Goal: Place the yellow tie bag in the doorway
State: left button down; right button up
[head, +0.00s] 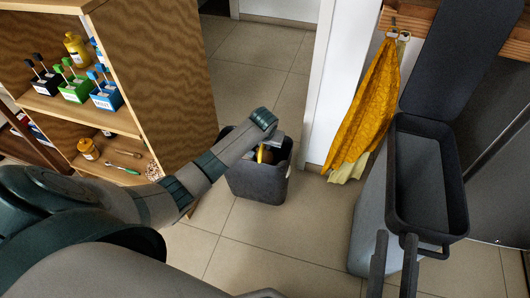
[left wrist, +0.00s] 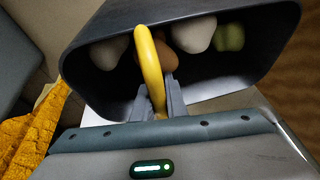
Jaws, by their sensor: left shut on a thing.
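A slim yellow band (left wrist: 152,65) curves up in the left wrist view in front of a dark open container (left wrist: 85,80). My left gripper (left wrist: 165,100) is shut on this band. I cannot tell if the band is joined to the container. Pale, brown and green lumps lie inside. In the head view the container (head: 258,188) stands on the tiles, with my left gripper (head: 268,150) at its mouth and a bit of yellow showing. No separate tied bag is clear. The doorway (head: 262,65) is the tiled opening between the shelf and a white post.
A wooden shelf (head: 165,75) with bottles and small holders stands left. A yellow cloth (head: 365,105) hangs right of the white post (head: 322,80). Tiles at front centre are clear.

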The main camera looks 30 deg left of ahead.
aim_at(265, 155)
pick_arm(q)
jog(key=shift+r, duration=0.1)
